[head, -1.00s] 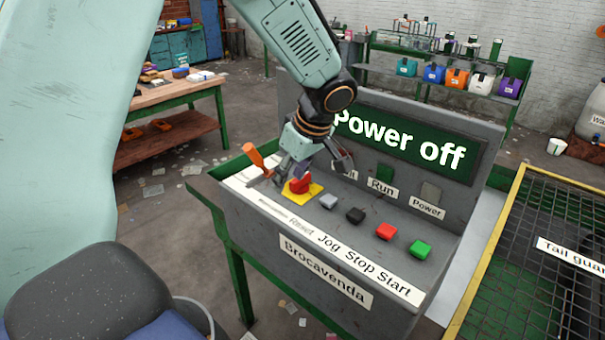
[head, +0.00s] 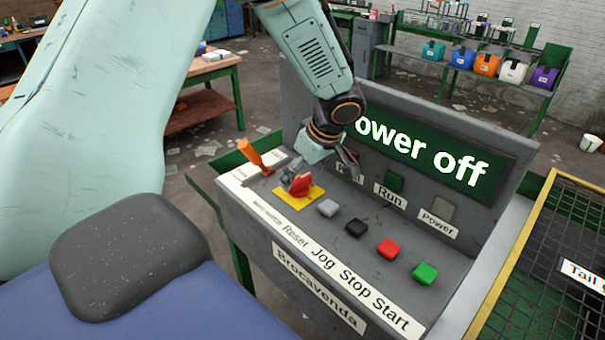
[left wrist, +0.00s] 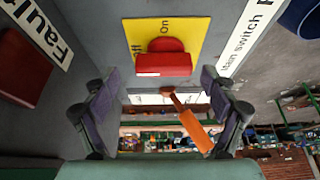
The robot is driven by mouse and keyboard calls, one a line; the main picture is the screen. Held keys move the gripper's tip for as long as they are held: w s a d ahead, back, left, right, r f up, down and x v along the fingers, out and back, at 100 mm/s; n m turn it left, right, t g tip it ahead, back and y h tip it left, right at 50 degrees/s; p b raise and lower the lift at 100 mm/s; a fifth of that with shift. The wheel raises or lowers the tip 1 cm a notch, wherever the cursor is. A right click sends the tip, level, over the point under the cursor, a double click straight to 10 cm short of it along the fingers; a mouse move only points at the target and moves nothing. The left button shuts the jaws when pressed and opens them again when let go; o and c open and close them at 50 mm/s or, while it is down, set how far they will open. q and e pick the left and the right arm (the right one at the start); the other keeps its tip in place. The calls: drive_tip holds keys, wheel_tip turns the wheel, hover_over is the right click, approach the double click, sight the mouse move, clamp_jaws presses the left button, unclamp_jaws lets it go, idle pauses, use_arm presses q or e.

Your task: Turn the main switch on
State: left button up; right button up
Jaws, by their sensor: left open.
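The main switch is a red handle (head: 301,184) on a yellow plate (head: 296,198) at the left end of the grey control panel. In the left wrist view the red handle (left wrist: 163,63) lies on the yellow plate (left wrist: 190,28), which is marked On and, partly hidden, Off. A "Main switch" label (left wrist: 238,48) is beside it. My left gripper (head: 318,174) is above and just behind the switch. In the left wrist view my left gripper (left wrist: 160,86) is open, its fingers apart on either side, with the handle ahead. Contact is not visible. The display (head: 430,145) reads "Power off". My right gripper is not in view.
An orange lever (head: 255,155) stands left of the switch. Grey, black, red and green buttons (head: 357,228) run to the right. The upright display panel rises close behind my gripper. A yellow-framed mesh guard (head: 555,255) is at the right.

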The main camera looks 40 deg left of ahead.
use_arm(q)
drive_tip(key=shift+s+a+f, duration=0.4)
drive_tip(key=shift+a+f, duration=0.05)
drive_tip(key=shift+f, duration=0.1)
drive_tip(key=shift+w+d+f, duration=0.1)
drive_tip(key=shift+w+d, duration=0.05)
drive_tip(key=shift+w, duration=0.2)
drive_tip(key=shift+c, duration=0.6)
drive_tip(key=shift+s, duration=0.3)
drive_tip(key=c, duration=0.6)
drive_tip(key=shift+w, duration=0.15)
drive_tip(key=c, duration=0.3)
drive_tip(key=shift+c, duration=0.6)
